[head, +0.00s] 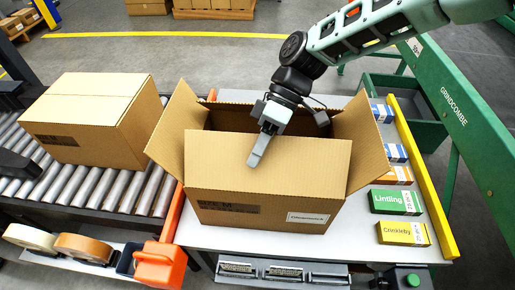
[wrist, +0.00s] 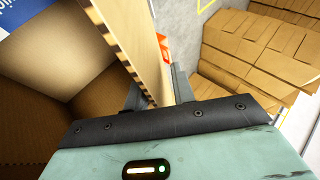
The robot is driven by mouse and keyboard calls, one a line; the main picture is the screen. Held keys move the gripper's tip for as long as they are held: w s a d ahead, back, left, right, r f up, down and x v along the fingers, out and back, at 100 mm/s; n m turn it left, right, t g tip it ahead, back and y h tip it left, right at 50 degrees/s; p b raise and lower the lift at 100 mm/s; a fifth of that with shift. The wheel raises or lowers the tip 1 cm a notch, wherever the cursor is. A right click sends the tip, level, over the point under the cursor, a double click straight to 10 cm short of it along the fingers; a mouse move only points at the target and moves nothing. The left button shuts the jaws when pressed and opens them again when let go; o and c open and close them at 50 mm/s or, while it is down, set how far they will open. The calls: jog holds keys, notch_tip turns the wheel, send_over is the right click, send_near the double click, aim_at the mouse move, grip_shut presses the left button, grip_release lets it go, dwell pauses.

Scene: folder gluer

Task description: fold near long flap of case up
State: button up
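The open case (head: 265,210) stands on the white table, its near wall facing me. Its near long flap (head: 310,165) stands up from the crease, and its top edge shows in the wrist view (wrist: 125,45). My gripper (head: 262,148) reaches down over that flap near its middle, one pale finger on the near face. In the wrist view the flap runs between the two fingers of my gripper (wrist: 158,92), which appear pressed on both faces. The left side flap (head: 174,125) and right side flap (head: 362,145) spread outward. The far flap is partly hidden by my arm.
A closed case (head: 95,115) sits on the roller conveyor (head: 75,190) at left. Small cartons, including a green one (head: 396,202), line the table's right side by a yellow rail (head: 425,180). An orange tape dispenser (head: 160,268) is at the front left.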

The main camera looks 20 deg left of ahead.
grip_shut()
dwell(1.4)
